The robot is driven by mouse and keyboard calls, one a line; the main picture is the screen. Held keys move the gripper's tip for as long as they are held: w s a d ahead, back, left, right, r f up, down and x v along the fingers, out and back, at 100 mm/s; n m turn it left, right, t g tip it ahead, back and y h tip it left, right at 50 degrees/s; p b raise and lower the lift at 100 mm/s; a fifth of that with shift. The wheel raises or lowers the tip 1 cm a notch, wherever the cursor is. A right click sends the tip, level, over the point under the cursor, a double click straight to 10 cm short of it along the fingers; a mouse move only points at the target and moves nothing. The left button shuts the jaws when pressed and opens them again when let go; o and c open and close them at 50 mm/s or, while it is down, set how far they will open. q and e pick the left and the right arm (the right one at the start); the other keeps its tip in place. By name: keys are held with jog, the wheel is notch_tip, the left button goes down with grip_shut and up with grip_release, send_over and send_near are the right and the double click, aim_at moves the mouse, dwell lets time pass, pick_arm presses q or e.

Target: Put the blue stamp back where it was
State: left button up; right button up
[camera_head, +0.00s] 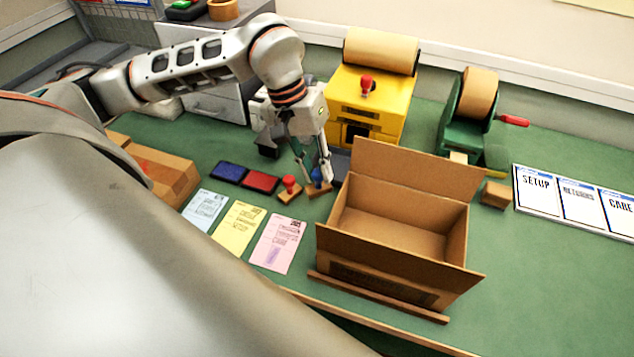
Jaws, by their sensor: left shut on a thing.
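My left gripper (316,178) points down, shut on the blue stamp (319,190). The stamp has a blue knob, mostly hidden between the fingers, and a wooden base. It is upright at or just above the green mat; I cannot tell whether it touches. The red stamp (289,190), with a red knob and wooden base, stands just left of it. A blue ink pad (229,172) and a red ink pad (261,181) lie further left. A dark pad (342,164) is partly hidden behind the gripper. My right gripper is not in view.
An open cardboard box (400,225) stands close on the right. Blue, yellow and pink slips (272,243) lie in front. A yellow dispenser (382,95) stands behind, and a green tape dispenser (470,125) at back right. The green mat (540,290) is clear at front right.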

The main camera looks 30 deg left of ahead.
aim_at(317, 181)
pick_arm(q)
jog(key=shift+f, duration=2.35)
jog(key=shift+f, duration=0.2)
jog(key=o, duration=0.8)
jog(key=shift+o, duration=0.3)
jog(key=shift+r, duration=0.1)
jog(key=shift+w+a+r, duration=0.1)
jog(key=shift+r, duration=0.35)
jog(key=v, duration=1.1)
jog(key=shift+r, duration=0.15)
